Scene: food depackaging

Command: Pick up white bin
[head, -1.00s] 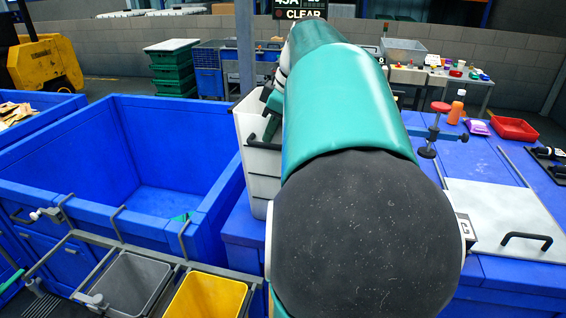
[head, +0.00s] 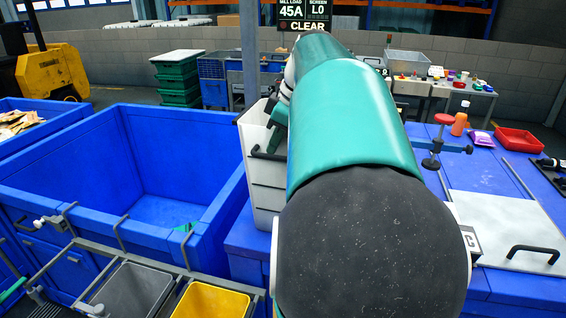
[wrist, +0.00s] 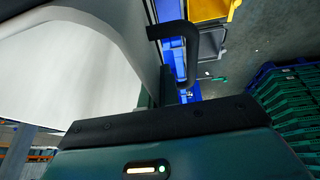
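The white bin (head: 266,196) stands upright at the right edge of the large blue tub, partly hidden behind my arm in the head view. A black handle (head: 268,155) is on its side. My gripper (head: 279,112) is at the bin's upper rim, mostly hidden by my own arm. In the wrist view, the white bin (wrist: 75,65) fills the upper left, close to the gripper's dark edge, with a black hooked handle (wrist: 178,30) beside it. The fingertips do not show clearly, so I cannot tell whether they are closed on the rim.
The large blue tub (head: 150,238) is at left, with a grey bin (head: 132,290) and a yellow bin (head: 210,301) in front. A post (head: 250,50) rises behind the white bin. On the right blue bench are a white board (head: 505,225), an orange bottle (head: 460,122) and a red tray (head: 518,139).

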